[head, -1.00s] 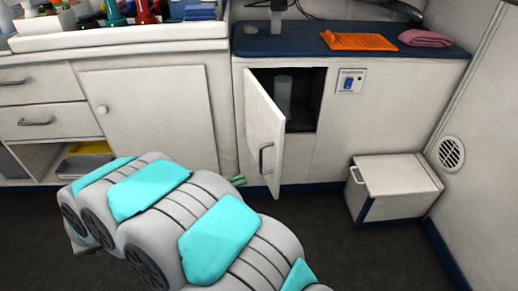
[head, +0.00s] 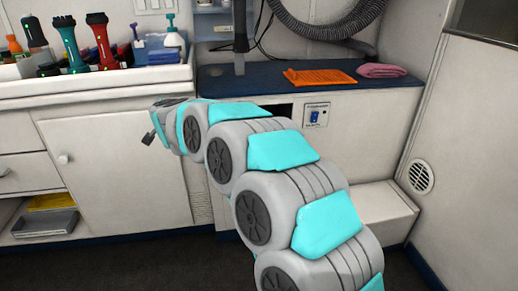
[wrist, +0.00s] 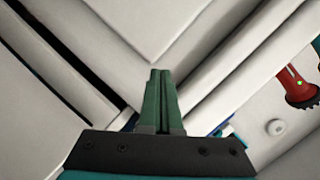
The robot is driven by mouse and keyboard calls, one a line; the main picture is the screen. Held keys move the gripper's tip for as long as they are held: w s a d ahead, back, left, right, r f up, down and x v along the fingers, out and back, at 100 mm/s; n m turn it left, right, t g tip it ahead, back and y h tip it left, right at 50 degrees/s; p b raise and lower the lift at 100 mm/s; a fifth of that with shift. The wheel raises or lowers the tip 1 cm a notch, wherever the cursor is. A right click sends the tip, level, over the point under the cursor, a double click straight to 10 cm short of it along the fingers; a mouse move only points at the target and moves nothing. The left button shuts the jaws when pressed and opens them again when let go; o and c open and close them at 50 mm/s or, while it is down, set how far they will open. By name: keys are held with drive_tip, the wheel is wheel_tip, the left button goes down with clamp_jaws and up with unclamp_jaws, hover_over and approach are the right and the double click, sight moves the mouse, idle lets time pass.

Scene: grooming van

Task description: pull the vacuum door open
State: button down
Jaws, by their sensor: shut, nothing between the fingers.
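The vacuum door is hidden behind my arm in the head view, so its present angle cannot be told. Only a dark top strip of the vacuum compartment opening (head: 284,110) shows above my arm, under the blue counter. My gripper (wrist: 160,75) is shut and empty in the wrist view, its green fingers together in front of pale panels and edges. I cannot tell whether one of these panels is the vacuum door, or whether the fingers touch it.
A blue switch plate (head: 315,115) is right of the opening. An orange cloth (head: 319,77) and pink towel (head: 382,71) lie on the counter (head: 235,83). A knobbed cupboard door (head: 118,170) is at left. A white box (head: 375,203) stands low at right.

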drive_tip(key=r+n+y, duration=0.1)
drive_tip(key=r, duration=0.1)
drive_tip(key=d+r+n+g+y, duration=0.1)
drive_tip(key=r+n+y, duration=0.1)
drive_tip(key=r, duration=0.1)
drive_tip(key=d+r+n+y+b, duration=0.1)
drive_tip(key=r, duration=0.2)
drive_tip(key=shift+w+d+r+n+g+y, duration=0.15)
drive_tip(key=shift+w+d+n+g+y, duration=0.15)
drive_tip(key=shift+g, duration=0.1)
drive_tip(key=s+d+f+n+g+h+b, duration=0.1)
drive_tip(key=s+d+n+g+b, duration=0.15)
drive_tip(key=s+d, duration=0.65)
drive_tip(key=s+d+f+n+g+h+b, duration=0.1)
drive_tip(key=s+d+n+g, duration=0.2)
drive_tip(key=d, duration=1.2)
drive_tip(key=s+d+f+n+g+h+b, duration=0.1)
drive_tip(key=s+d+n+g, duration=0.3)
drive_tip(key=d, duration=0.7)
drive_tip(key=s+a+f+b, duration=0.1)
drive_tip(key=a+f+b, duration=0.3)
drive_tip(key=a+f, duration=0.3)
drive_tip(key=shift+s+a+f+m+g+b, duration=0.15)
drive_tip(key=shift+a+f+m+g+b, duration=0.2)
drive_tip(key=shift+a, duration=0.7)
drive_tip(key=shift+r, duration=0.15)
